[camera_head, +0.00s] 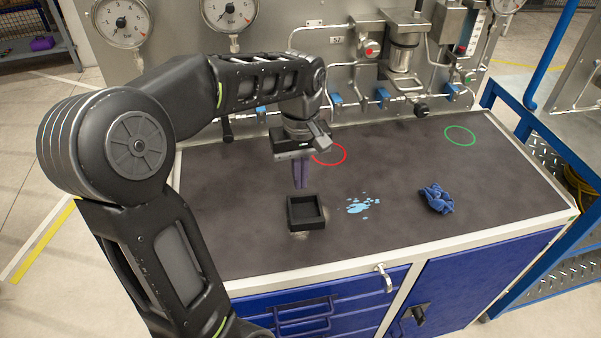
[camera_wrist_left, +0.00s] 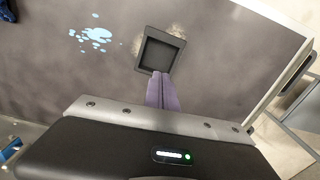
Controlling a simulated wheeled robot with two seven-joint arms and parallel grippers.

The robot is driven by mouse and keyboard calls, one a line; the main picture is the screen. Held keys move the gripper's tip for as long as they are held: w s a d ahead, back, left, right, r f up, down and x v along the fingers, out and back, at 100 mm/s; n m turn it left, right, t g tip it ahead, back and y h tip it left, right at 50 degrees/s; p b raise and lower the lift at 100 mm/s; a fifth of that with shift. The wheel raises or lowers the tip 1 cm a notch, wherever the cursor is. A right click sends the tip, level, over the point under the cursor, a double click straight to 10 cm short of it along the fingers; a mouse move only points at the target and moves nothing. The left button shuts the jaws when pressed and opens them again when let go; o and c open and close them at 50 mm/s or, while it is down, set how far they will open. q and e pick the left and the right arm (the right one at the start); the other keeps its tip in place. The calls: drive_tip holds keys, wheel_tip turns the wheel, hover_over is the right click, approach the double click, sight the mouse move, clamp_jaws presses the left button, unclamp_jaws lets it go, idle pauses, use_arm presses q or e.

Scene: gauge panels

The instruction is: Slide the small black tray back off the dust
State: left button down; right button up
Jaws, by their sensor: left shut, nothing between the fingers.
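The small black tray (camera_head: 305,212) lies on the dark worktop, left of the light blue spill. Pale dust (camera_head: 299,236) shows at its front edge in the head view. In the left wrist view the tray (camera_wrist_left: 160,51) has dust (camera_wrist_left: 177,30) at its far corner and along one side; any dust under it is hidden. My left gripper (camera_head: 301,186) points down just behind the tray, its purple fingers shut and empty. In the left wrist view the fingertips (camera_wrist_left: 161,76) appear at the tray's near edge; I cannot tell whether they touch it. My right gripper is not in view.
A light blue spill (camera_head: 362,204) and a crumpled blue cloth (camera_head: 437,198) lie to the right. A red ring (camera_head: 329,154) and a green ring (camera_head: 460,135) mark the worktop (camera_head: 510,190). The gauge panel with pipes and valves stands along the back.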

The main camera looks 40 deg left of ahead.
sight(289, 177)
use_arm(q)
wheel_tip(289, 177, down, 7)
drive_tip(key=shift+f+p, duration=0.15)
drive_tip(key=shift+p, duration=0.25)
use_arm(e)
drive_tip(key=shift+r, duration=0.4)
use_arm(q)
drive_tip(key=shift+a, duration=0.1)
